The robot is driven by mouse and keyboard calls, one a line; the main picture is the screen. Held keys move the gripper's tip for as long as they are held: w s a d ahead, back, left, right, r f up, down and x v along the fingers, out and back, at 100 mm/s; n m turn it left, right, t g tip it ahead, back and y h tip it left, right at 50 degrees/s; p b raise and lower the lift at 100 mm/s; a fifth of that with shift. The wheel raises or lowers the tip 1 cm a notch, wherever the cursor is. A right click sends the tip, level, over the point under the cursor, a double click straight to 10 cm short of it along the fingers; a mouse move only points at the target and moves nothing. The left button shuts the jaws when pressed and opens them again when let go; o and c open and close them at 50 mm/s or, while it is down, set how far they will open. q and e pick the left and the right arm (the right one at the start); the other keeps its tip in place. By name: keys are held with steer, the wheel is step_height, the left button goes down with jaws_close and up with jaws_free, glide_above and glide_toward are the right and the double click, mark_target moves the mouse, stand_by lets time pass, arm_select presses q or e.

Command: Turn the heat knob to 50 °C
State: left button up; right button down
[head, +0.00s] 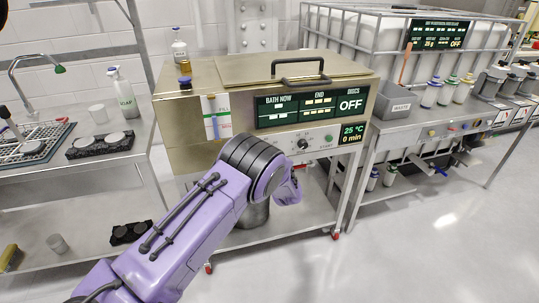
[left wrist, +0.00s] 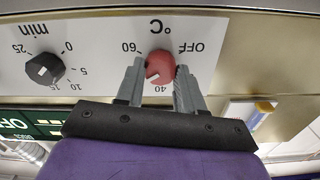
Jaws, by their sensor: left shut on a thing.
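The red heat knob (left wrist: 161,64) shows in the left wrist view, which is upside down. It is on the pale panel marked °C, with OFF, 40 and 60 around it. Its white mark points to the lower left in that view, between 40 and 60. My left gripper (left wrist: 160,68) has one grey finger on each side of the knob and is shut on it. In the head view my purple left arm hides the heat knob and the fingers. The bath (head: 188,130) has a display (head: 353,133) reading 25 °C and 0 min. My right gripper is not in view.
The black minute knob (left wrist: 45,68) is beside the heat knob; it also shows in the head view (head: 303,144). Bottles (head: 180,50) stand on the bath's top left. A grey waste bin (head: 398,106) is on the right bench. The floor at the right is clear.

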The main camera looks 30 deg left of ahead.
arm_select(q)
steer(key=shift+f, duration=0.2)
stand_by(0.4)
steer(key=o, duration=1)
steer(key=shift+r, duration=0.1)
steer(key=shift+o, duration=0.2)
steer(key=v, duration=1)
steer(key=shift+s+d, duration=0.15)
steer(key=shift+s, duration=0.15)
